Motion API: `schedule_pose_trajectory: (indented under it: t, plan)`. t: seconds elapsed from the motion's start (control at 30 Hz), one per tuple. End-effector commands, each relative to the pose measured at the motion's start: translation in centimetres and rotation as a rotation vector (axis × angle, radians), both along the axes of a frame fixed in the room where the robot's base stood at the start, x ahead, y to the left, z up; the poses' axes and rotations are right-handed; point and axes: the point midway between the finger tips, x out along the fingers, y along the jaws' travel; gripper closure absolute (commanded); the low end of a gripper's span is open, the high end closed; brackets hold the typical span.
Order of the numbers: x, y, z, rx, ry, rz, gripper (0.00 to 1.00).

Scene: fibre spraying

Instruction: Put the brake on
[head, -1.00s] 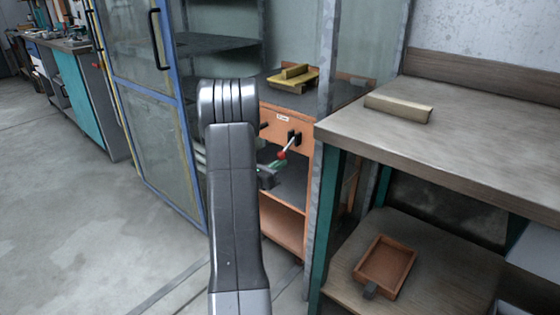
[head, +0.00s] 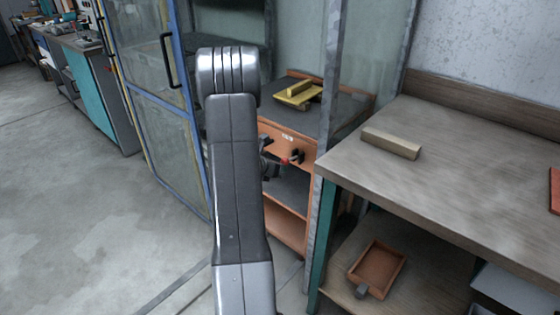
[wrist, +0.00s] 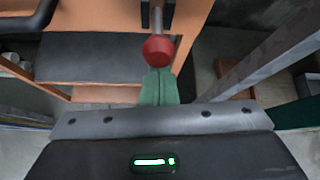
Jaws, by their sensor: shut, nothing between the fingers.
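The brake lever is on the front of an orange cart, and its red knob (head: 284,161) sits just left of its black mount (head: 297,157). In the wrist view the red knob (wrist: 160,48) is at the end of a grey rod (wrist: 160,17) that runs toward the top edge. My gripper (wrist: 158,72) has its green fingers together, with their tips right at the knob's lower side. I cannot tell whether they touch it. Nothing is held between the fingers. In the head view my arm hides most of the gripper.
The orange cart (head: 296,202) stands inside a booth with a glass door (head: 160,110) open at left and a metal post (head: 327,150) at right. A yellow piece (head: 298,92) lies on the cart. A workbench (head: 455,165) stands at right. Open floor lies at left.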

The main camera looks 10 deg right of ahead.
Motion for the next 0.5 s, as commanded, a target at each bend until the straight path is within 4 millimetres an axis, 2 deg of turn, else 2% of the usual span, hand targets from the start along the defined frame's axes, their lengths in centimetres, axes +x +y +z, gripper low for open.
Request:
schedule_pose_trajectory:
  t: [0.03, 0.5]
  plan:
    - [0.1, -0.1, 1.5, 0.025, 0.018, -0.002, 1.0]
    - [0.4, -0.5, 3.2, 0.193, 0.151, -0.001, 1.0]
